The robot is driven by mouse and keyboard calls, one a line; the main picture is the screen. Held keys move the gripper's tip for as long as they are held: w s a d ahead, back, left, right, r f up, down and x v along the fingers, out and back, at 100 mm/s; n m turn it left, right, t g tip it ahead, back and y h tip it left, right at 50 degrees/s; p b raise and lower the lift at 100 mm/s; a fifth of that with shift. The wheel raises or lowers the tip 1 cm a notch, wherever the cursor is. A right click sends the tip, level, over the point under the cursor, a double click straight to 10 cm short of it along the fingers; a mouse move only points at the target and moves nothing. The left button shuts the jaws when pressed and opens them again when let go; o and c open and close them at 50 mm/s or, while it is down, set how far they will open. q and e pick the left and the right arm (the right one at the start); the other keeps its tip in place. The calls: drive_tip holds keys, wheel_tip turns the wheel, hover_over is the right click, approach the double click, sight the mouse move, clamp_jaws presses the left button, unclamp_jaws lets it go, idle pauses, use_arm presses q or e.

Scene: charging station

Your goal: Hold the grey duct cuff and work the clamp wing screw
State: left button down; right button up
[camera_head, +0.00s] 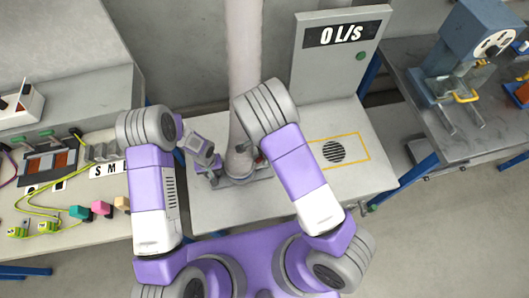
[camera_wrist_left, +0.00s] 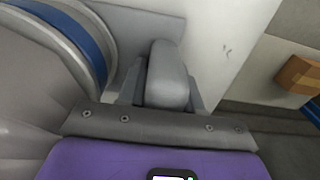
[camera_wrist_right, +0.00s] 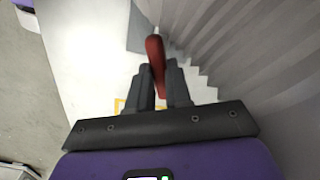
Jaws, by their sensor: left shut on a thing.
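A pale ribbed duct (camera_head: 243,60) comes down to a grey cuff (camera_head: 238,165) on the bench; the cuff is partly hidden by my arms. In the left wrist view, the grey cuff body (camera_wrist_left: 35,75) has a blue band (camera_wrist_left: 65,30). My left gripper (camera_wrist_left: 168,85) is shut on a rounded grey tab of the cuff (camera_wrist_left: 168,70). It stands left of the duct in the head view. My right gripper (camera_wrist_right: 161,85) has the red wing screw (camera_wrist_right: 155,50) between its fingers. I cannot tell whether the fingers press on it. In the head view, the right fingertips are mostly hidden.
The grey bench (camera_head: 215,215) has a yellow outline with a round grille (camera_head: 333,151). A panel (camera_head: 338,60) behind reads 0 L/s. Cables and coloured plugs (camera_head: 100,208) lie on the left table. A blue machine (camera_head: 465,50) stands on the right table.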

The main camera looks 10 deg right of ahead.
drive_tip(key=o, duration=0.4)
drive_tip(key=shift+o, duration=0.2)
wheel_tip(320, 180, up, 12)
idle(0.4)
use_arm(q)
drive_tip(key=c, duration=0.7)
unclamp_jaws()
wheel_tip(320, 180, up, 12)
